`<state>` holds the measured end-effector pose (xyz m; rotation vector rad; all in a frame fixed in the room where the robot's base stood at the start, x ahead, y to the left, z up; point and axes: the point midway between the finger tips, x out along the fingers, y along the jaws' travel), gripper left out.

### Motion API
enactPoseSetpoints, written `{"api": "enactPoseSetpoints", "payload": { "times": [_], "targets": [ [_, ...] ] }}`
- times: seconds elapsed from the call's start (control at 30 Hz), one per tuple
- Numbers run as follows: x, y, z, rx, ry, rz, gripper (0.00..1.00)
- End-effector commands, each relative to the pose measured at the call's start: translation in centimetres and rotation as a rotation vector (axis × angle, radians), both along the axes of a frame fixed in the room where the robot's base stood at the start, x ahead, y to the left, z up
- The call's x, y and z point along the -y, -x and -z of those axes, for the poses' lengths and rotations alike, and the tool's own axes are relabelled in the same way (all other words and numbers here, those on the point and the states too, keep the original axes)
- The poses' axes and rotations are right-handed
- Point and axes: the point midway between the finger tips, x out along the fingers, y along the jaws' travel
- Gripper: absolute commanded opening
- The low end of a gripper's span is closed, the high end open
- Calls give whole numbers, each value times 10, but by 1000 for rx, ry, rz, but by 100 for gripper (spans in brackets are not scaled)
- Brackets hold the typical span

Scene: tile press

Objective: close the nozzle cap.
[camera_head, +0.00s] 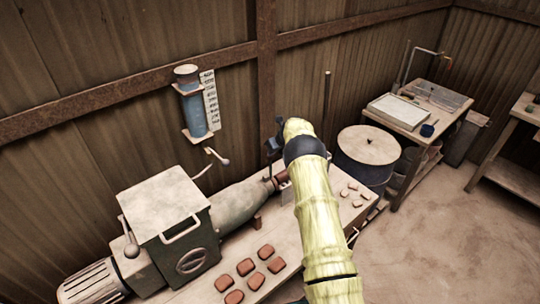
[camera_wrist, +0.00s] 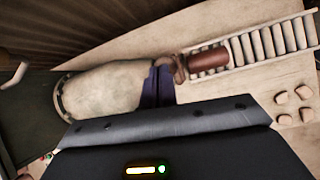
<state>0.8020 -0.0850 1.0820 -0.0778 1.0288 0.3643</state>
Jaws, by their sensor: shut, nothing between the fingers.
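The grey press barrel (camera_head: 240,200) tapers toward a nozzle end on the bench, and its pale body (camera_wrist: 105,92) fills the left of the wrist view. A brown-red ring-like piece (camera_wrist: 180,68) sits at the nozzle end, with a red-brown cylinder (camera_wrist: 209,60) reaching right from it. I cannot tell which part is the nozzle cap or how it stands. My gripper (camera_head: 272,152) is over the nozzle end. Its dark blue fingers (camera_wrist: 158,86) are shut and empty, left of the ring-like piece. Whether they touch it is unclear. My arm hides part of the nozzle area in the head view.
The green press box (camera_head: 168,215) stands left. A roller track (camera_wrist: 270,40) continues right of the cylinder. Several red-brown tiles (camera_head: 248,268) and pale pieces (camera_wrist: 292,105) lie on the bench. A drum (camera_head: 366,155) and side table (camera_head: 405,113) stand right; a blue tube (camera_head: 194,112) hangs behind.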

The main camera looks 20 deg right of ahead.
Motion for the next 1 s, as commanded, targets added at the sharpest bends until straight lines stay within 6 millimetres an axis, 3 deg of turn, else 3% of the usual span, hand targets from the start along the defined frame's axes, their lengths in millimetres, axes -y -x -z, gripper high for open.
{"api": "enactPoseSetpoints", "payload": {
  "times": [0.63, 1.0],
  "targets": [
    [-4, -1, 10, -38, 5, 1, 0],
    [-2, 8, 2, -38, 4, 0, 0]
  ]
}}
